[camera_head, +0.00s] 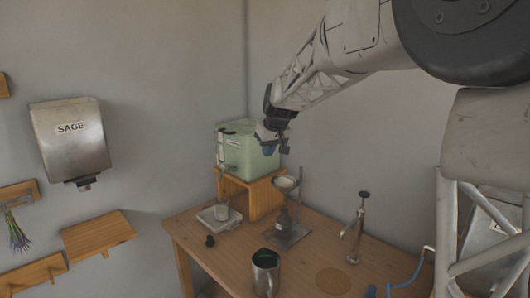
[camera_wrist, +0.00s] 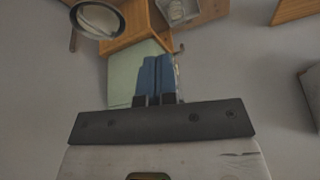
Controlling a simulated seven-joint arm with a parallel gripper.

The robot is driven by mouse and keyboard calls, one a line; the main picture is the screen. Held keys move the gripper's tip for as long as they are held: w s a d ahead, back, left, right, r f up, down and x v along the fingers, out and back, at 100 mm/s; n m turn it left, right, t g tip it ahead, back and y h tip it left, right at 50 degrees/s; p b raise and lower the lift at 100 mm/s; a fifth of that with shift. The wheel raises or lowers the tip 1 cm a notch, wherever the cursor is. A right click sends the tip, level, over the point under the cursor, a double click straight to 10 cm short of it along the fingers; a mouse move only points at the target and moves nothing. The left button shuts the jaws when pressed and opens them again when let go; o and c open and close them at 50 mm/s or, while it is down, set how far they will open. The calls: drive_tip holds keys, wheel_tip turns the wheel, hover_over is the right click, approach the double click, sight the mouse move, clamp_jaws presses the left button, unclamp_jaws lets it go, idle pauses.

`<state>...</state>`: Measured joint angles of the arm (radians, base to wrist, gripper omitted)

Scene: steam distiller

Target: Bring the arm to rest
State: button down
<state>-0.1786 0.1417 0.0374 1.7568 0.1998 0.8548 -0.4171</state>
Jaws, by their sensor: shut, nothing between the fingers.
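My gripper (camera_head: 269,147) is at the end of my arm, which reaches in from the upper right in the head view. It is in front of the green tank and above the table (camera_head: 204,256). In the wrist view my gripper (camera_wrist: 158,62) shows its blue fingers close together, shut with nothing between them. The green tank (camera_head: 236,153) stands on a wooden stand (camera_head: 267,193) at the back of the table. The tank also shows behind the fingers in the wrist view (camera_wrist: 123,75).
A funnel (camera_head: 284,182) on a stand is just below my gripper. A metal jug (camera_head: 265,270), a hand pump (camera_head: 358,225) and a small scale (camera_head: 207,216) are on the table. A SAGE dispenser (camera_head: 70,142) and wooden shelf (camera_head: 97,233) are on the left wall.

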drive_tip(key=s+d+m, duration=0.1)
drive_tip(key=s+d, duration=0.3)
drive_tip(key=s, duration=0.5)
drive_tip(key=s+d+m+h, duration=0.1)
drive_tip(key=s+d, duration=0.3)
drive_tip(key=s, duration=0.5)
drive_tip(key=s+d+m, duration=0.1)
drive_tip(key=s+d, duration=0.3)
drive_tip(key=s, duration=0.5)
drive_tip(key=s+d+f+m, duration=0.1)
drive_tip(key=s+f, duration=0.2)
drive_tip(key=s, duration=0.5)
drive_tip(key=s+d+f+m+h, duration=0.1)
drive_tip(key=s+d+f, duration=0.1)
drive_tip(key=s, duration=0.5)
drive_tip(key=s+d+f+g, duration=0.1)
drive_tip(key=s+d+f, duration=0.1)
drive_tip(key=s+f, duration=0.3)
drive_tip(key=s, duration=0.3)
drive_tip(key=shift+s+d+m+h, duration=0.25)
drive_tip(key=shift+s+m+h, duration=0.05)
drive_tip(key=shift+m, duration=0.1)
